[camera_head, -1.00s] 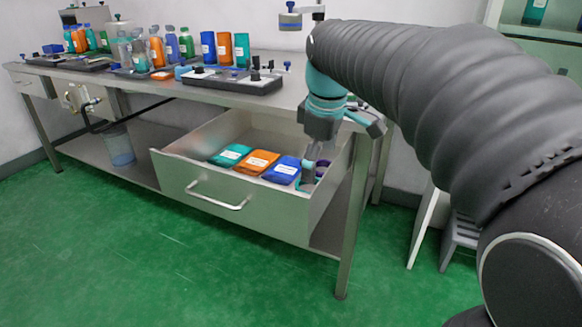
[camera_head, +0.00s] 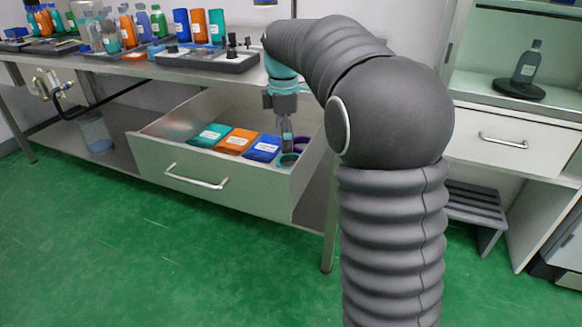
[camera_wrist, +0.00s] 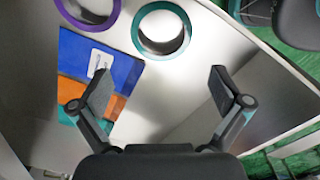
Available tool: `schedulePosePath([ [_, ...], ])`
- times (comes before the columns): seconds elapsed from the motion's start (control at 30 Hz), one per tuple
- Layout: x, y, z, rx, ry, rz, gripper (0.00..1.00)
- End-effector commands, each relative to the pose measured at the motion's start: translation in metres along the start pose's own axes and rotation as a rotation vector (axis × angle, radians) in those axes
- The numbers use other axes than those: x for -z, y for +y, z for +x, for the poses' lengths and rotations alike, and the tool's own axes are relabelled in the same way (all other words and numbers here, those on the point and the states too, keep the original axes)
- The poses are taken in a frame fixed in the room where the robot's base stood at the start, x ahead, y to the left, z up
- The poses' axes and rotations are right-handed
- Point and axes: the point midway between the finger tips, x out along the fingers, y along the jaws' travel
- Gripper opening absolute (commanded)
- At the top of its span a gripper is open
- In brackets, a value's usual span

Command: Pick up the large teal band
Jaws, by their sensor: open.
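The teal band (camera_head: 288,161), a round open ring, stands in the front right corner of the open drawer (camera_head: 205,170). In the wrist view it lies ahead of the fingers near the top edge (camera_wrist: 136,32). My gripper (camera_head: 287,148) points down into the drawer just above the band, partly covering it in the head view. Its two fingers (camera_wrist: 161,88) are spread wide with nothing between them but bare drawer floor. A purple band (camera_head: 301,144) sits beside the teal one, at the top left in the wrist view (camera_wrist: 89,26).
Flat blue (camera_head: 264,148), orange (camera_head: 236,141) and teal (camera_head: 210,135) sleeves lie in a row in the drawer, left of the bands. The drawer walls stand close around my gripper. Bottles and upright sleeves crowd the bench top. A white cabinet (camera_head: 515,140) is at right.

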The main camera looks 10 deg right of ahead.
Motion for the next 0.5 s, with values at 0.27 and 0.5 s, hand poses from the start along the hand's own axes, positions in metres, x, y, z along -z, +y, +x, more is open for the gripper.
schedulePosePath([
  [0.27,-0.002,0.0,0.02,-0.001,0.0,0.001,1.0],
  [0.5,-0.014,-0.003,0.05,0.0,0.0,0.003,1.0],
])
